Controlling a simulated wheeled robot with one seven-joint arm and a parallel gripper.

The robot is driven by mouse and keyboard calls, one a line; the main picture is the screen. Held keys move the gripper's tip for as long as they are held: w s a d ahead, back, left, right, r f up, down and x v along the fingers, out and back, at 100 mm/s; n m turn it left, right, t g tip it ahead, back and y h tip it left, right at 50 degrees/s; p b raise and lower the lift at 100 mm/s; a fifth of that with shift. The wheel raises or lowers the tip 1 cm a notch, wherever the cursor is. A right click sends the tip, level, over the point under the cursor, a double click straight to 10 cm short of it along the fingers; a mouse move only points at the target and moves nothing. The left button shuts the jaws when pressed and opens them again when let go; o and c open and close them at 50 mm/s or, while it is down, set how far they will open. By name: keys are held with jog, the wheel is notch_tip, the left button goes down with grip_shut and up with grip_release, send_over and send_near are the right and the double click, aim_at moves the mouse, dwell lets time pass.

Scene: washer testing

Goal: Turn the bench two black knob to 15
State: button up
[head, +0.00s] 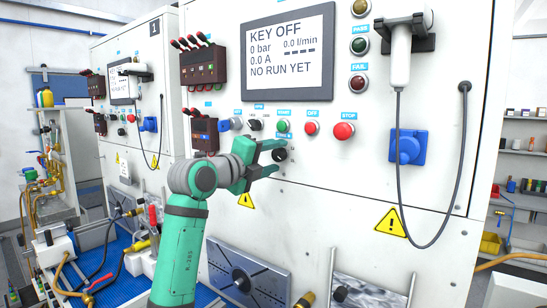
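The near white panel, whose bench number is not visible, carries a round black knob (280,155) below its row of buttons. Small marks beside this knob are too small to read, and its setting cannot be made out. My gripper (277,157) reaches in from the left at knob height. Its two green fingers are apart, one above and one below the knob. I cannot tell whether either finger touches it. A second small black knob (254,125) sits higher on the panel, left of the green button.
The panel's screen (288,52) reads KEY OFF, 0 bar, NO RUN YET. Red buttons (344,131), a blue socket (407,147) and a hanging grey cable (452,212) are to the right. Another panel marked 1 (135,95) stands behind at left. Metal plates and fittings lie below.

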jog(key=v, duration=1)
jog(key=shift+s+a, duration=0.2)
jog(key=shift+s, duration=0.15)
